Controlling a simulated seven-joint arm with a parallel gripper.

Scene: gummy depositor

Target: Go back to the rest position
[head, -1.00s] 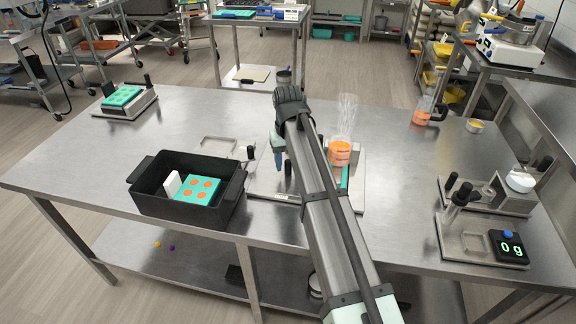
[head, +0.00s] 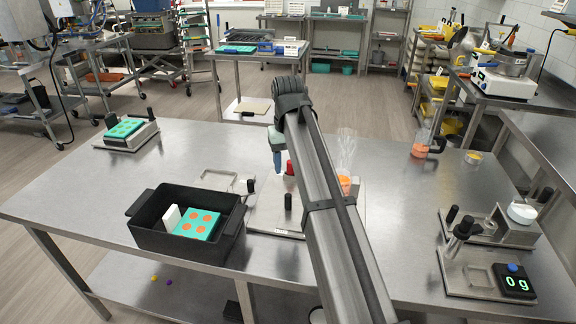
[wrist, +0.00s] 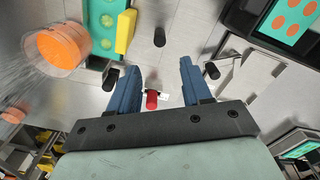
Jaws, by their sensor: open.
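My gripper (wrist: 165,90) is open in the wrist view, its two blue fingers apart with nothing held between them. In the head view my gripper (head: 278,155) hangs above the middle of the steel table, partly hidden by my arm. A red knob (wrist: 152,100) shows between the fingers in the wrist view, on the station below; I cannot tell how far below. A clear beaker with orange contents (wrist: 62,50) stands beside a teal mould (wrist: 103,20) and a yellow piece (wrist: 125,32). In the head view my arm hides part of that beaker (head: 344,180).
A black bin (head: 150,235) holds a teal mould with orange discs (head: 196,224). Another teal mould (head: 124,128) sits at the back left. An orange-filled jug (head: 420,148) stands at the back right. A scale reading 0 g (head: 514,280) is at the right.

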